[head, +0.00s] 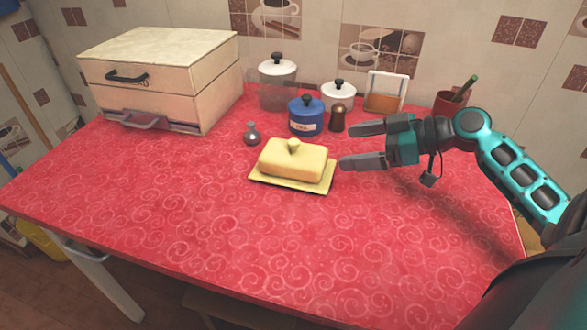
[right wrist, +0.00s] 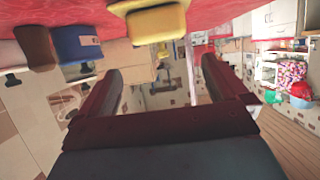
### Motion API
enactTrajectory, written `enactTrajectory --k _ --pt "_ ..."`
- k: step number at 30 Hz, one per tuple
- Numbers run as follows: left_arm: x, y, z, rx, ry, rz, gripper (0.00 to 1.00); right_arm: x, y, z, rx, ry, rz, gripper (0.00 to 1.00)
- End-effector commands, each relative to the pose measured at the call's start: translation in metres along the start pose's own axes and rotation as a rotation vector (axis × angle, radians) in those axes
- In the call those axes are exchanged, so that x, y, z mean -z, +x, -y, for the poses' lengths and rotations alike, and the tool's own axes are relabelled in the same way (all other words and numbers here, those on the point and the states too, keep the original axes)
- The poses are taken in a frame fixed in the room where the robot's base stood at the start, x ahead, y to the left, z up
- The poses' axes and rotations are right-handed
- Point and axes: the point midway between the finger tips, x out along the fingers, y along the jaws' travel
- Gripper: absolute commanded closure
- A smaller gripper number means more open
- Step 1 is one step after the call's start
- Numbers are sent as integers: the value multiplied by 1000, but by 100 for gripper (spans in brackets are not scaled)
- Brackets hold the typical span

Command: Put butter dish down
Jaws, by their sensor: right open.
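The yellow butter dish (head: 293,162), with its knobbed lid on, sits flat on its tray base (head: 291,184) on the red counter (head: 230,230), near the middle of the head view. My right gripper (head: 345,147) is open and empty to the right of the dish, its fingers pointing left. The lower finger's tip is close to the dish's right side; I cannot tell if they touch. In the right wrist view the picture is upside down, and the dish (right wrist: 157,24) shows beyond the open fingers (right wrist: 158,75). My left gripper is not in view.
A wooden bread box (head: 160,75) stands at the back left. A small grey shaker (head: 252,135), a blue jar (head: 306,116), a brown shaker (head: 337,118), white-lidded jars (head: 278,85) and a pen cup (head: 449,103) stand behind. The front of the counter is clear.

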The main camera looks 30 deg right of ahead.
Motion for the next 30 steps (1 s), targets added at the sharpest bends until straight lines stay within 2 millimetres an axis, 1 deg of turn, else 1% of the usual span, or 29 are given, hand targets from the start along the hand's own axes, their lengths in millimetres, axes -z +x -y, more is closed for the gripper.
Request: enactTrajectory --k 6,9,13,20,27,30 --pt "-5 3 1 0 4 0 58 0 37 0 2 -3 1 0" --pt "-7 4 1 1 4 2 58 1 52 0 2 -1 0 0" --pt "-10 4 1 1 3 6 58 0 65 0 1 -1 1 0" --pt "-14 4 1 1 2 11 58 0 76 0 1 0 3 0" --pt "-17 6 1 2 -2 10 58 1 108 0 1 1 0 0" --pt "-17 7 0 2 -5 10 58 0 117 0 1 0 2 0"
